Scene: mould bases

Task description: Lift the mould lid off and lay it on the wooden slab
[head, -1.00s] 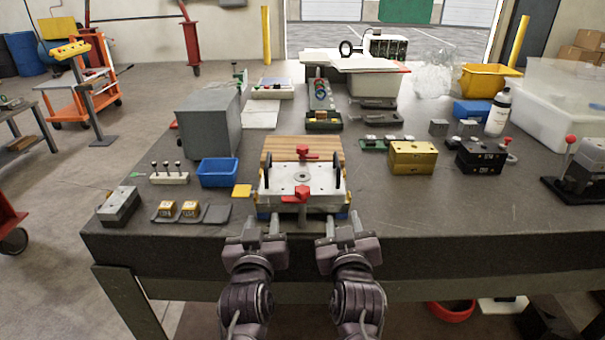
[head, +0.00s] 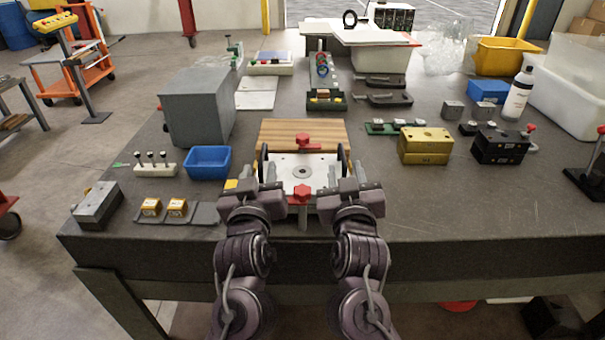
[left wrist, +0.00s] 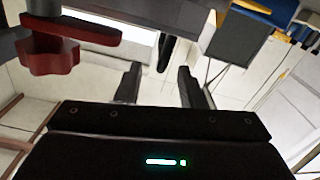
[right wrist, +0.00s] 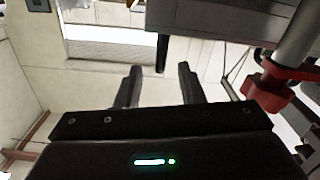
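The mould lid (head: 302,173) is a pale metal plate on the mould base in the head view. It has a black upright handle at each side, the left one (head: 262,160) and the right one (head: 344,160). Red clamps stand at its back (head: 308,142) and front (head: 300,192). The wooden slab (head: 298,130) lies flat just behind it. My left gripper (head: 257,180) and right gripper (head: 347,178) are at the lid's front corners, open and empty. Each wrist view shows a dark handle beyond the parted fingers, in the left (left wrist: 167,52) and right (right wrist: 161,52). My grippers hide the base's front corners.
A blue bin (head: 208,162) and a grey box (head: 196,108) stand to the left. A gold block (head: 426,146) and a black block (head: 500,147) stand to the right. The bench (head: 450,205) is clear at front right.

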